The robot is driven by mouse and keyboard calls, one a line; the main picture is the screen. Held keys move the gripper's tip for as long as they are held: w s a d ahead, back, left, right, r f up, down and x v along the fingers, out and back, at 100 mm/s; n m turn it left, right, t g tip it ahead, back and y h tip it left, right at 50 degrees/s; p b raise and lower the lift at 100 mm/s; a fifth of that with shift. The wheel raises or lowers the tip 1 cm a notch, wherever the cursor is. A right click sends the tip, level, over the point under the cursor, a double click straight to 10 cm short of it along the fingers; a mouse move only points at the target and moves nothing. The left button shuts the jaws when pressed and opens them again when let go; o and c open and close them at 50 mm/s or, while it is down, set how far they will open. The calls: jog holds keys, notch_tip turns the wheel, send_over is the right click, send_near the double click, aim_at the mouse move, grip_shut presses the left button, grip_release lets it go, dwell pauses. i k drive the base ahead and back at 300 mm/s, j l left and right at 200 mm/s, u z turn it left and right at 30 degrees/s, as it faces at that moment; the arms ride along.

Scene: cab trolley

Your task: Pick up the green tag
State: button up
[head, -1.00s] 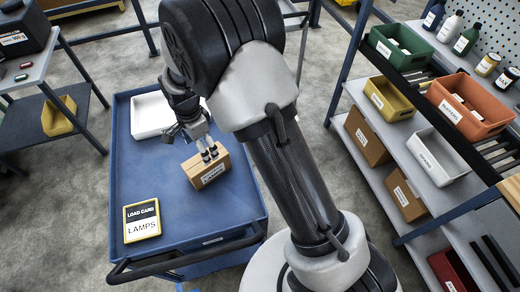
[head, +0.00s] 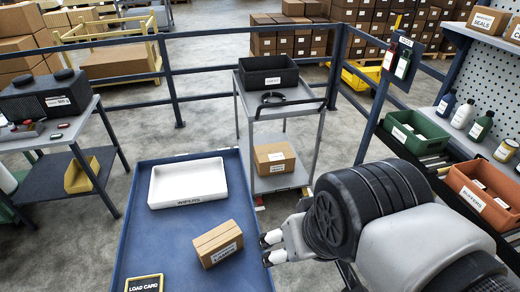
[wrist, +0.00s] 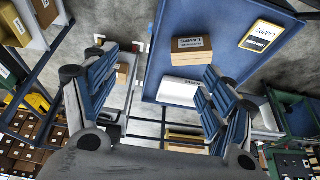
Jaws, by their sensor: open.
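A green tag with a white face (head: 403,66) hangs on a dark board (head: 411,58) fixed to the blue post at the upper right of the head view. A red tag (head: 389,55) hangs to its left. My gripper (head: 270,249) is low in the middle of the head view, just right of the cardboard box and well away from the tags. The wrist view shows its two fingers spread wide, with nothing between them (wrist: 160,68). I cannot make out the green tag in the wrist view.
A blue trolley (head: 140,220) holds a white tray (head: 188,182), a cardboard box (head: 218,243) and a load card (head: 145,284). A grey cart (head: 283,110) with a black bin (head: 268,71) stands behind. Shelving with bins (head: 485,192) lines the right. Blue rails cross the back.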

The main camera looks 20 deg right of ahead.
aim_at(403, 66)
jog(key=z, duration=1.35)
jog(key=i+l, duration=0.7)
jog(key=i, duration=0.15)
jog(key=i+j, duration=0.2)
jog(key=i, duration=0.35)
jog(key=i+j, duration=0.2)
jog(key=i, duration=0.35)
jog(key=i+j+u, duration=0.1)
jog(key=i+j, duration=0.15)
jog(key=i, duration=0.3)
